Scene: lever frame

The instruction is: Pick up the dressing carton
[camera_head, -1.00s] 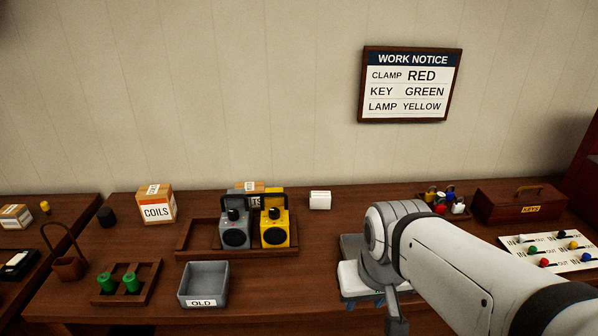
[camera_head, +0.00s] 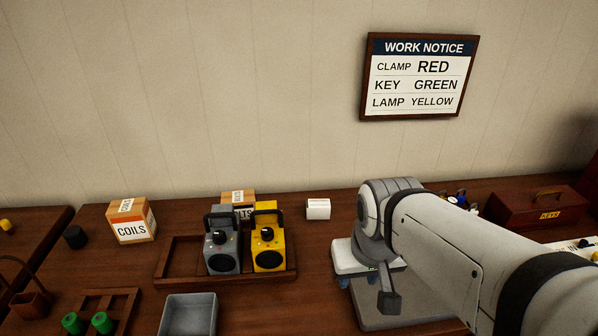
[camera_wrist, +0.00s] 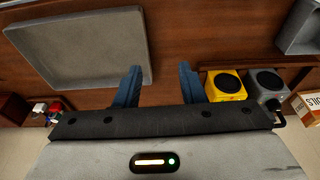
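No box in view has a readable dressing label. A small white carton (camera_head: 318,209) stands at the back of the table, right of the lamps, and I cannot read any print on it. My gripper shows in the wrist view (camera_wrist: 158,70), with two blue fingers spread apart and only bare brown tabletop visible between them. In the head view its white body hangs over the table, in front and to the right of the white carton, and its fingers are mostly hidden. The white carton does not show in the wrist view.
A wooden tray (camera_head: 181,272) holds a grey lamp (camera_head: 222,250) and a yellow lamp (camera_head: 268,245). A flat grey tray (camera_wrist: 80,48) lies beside my gripper. A grey bin (camera_head: 188,315) is at front, and a key box (camera_head: 530,207) at right.

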